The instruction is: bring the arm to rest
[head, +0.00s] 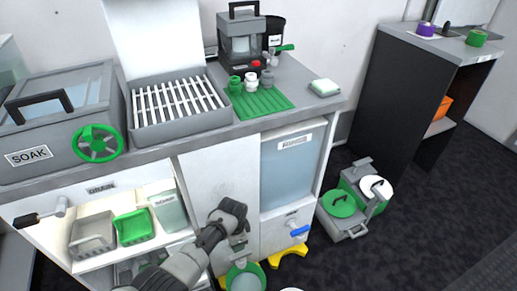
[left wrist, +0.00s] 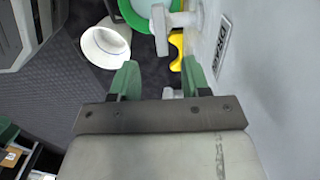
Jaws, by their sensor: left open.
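My left arm (head: 190,262) reaches in from the bottom left of the head view, in front of the white cabinet front (head: 205,180). My left gripper (head: 238,246) hangs from its wrist, pointing down above a green-rimmed bucket (head: 244,278). In the left wrist view its two green fingers (left wrist: 160,82) stand apart with nothing held between them. A pale grey pipe fitting (left wrist: 170,22) shows beyond the fingertips, close to the panel on the right. The gripper appears apart from it. My right gripper is in neither view.
The counter holds a SOAK tank (head: 60,115) with a green handwheel (head: 99,143), a slatted tray (head: 180,100) and a green mat (head: 262,103). An open cabinet shelf (head: 150,252) is left of my arm. A blue-handled valve (head: 300,230) and green-lidded containers (head: 342,204) are right.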

